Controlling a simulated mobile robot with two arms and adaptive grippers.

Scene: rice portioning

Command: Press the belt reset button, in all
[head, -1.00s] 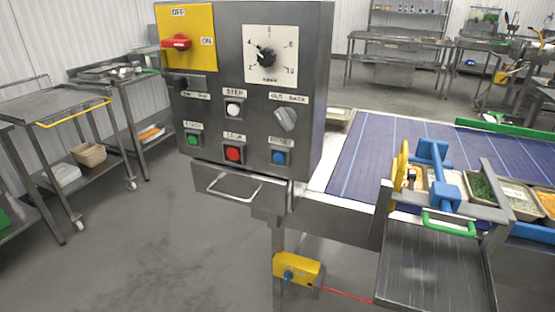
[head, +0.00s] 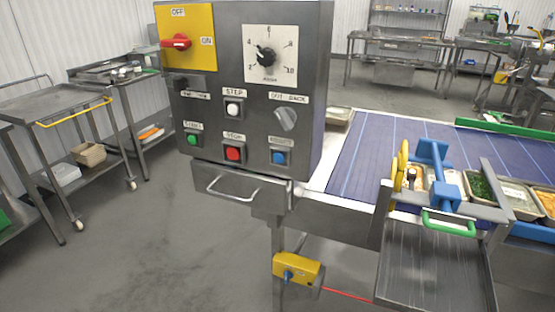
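A grey control box (head: 208,118) stands at the left end of the blue belt (head: 377,155). On its lower row are a green button (head: 192,139), a red button (head: 233,153) and a blue button (head: 279,157). The label above the blue button is blurred but seems to read RESET. A white button (head: 233,109) labelled STEP sits higher up. A red rotary switch (head: 176,43) on a yellow plate points toward ON. Neither of my grippers shows in the head view, and nothing touches the buttons.
A steel handle (head: 235,190) juts out below the box. A yellow box with a blue knob (head: 297,269) hangs lower, with a red cord. A blue fixture (head: 437,175) and food trays (head: 516,199) are on the right. Carts stand left; the floor between is clear.

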